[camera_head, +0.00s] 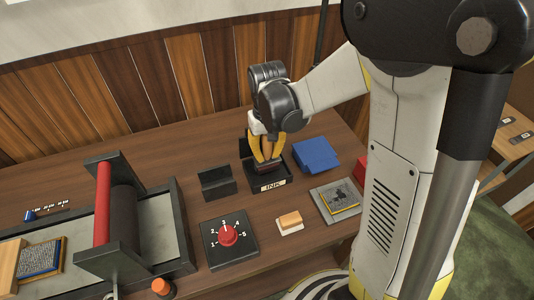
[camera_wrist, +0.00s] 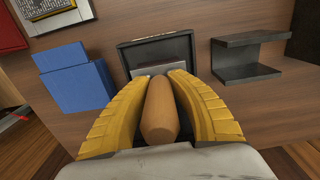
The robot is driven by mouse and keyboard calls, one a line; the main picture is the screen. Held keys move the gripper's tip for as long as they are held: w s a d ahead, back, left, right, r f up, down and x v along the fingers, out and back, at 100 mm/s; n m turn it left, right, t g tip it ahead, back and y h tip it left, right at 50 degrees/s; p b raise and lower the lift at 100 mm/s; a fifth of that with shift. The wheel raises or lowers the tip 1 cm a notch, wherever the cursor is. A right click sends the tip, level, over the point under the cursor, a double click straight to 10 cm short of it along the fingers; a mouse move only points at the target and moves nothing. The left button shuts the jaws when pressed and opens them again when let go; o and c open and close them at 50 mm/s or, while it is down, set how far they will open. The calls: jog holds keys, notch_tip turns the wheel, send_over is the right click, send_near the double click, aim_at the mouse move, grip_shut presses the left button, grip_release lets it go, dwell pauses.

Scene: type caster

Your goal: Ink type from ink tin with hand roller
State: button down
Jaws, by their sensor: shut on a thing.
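My gripper (camera_head: 266,157) is shut on the wooden handle of the hand roller (camera_wrist: 159,108), between its yellow fingers. It is directly over the black ink tin (camera_head: 270,186), which bears the label INK. The tin's dark rim also shows in the wrist view (camera_wrist: 183,37). A grey part lies past the handle's end inside the tin; whether the roller touches the ink is hidden. A grey plate with a framed block of type (camera_head: 339,198) lies to the right of the tin, and partly shows at the top left of the wrist view (camera_wrist: 45,10).
A black bracket stand (camera_head: 217,184) is left of the tin and a blue box (camera_head: 316,154) is right. A red dial (camera_head: 228,236), a small wooden-topped block (camera_head: 290,222) and a press with a red bar (camera_head: 103,205) occupy the front and left. Wood panelling (camera_head: 180,80) rises behind.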

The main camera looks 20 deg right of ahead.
jog(key=shift+r+p, duration=2.25)
jog(key=shift+r, duration=1.1)
jog(key=shift+f, duration=0.1)
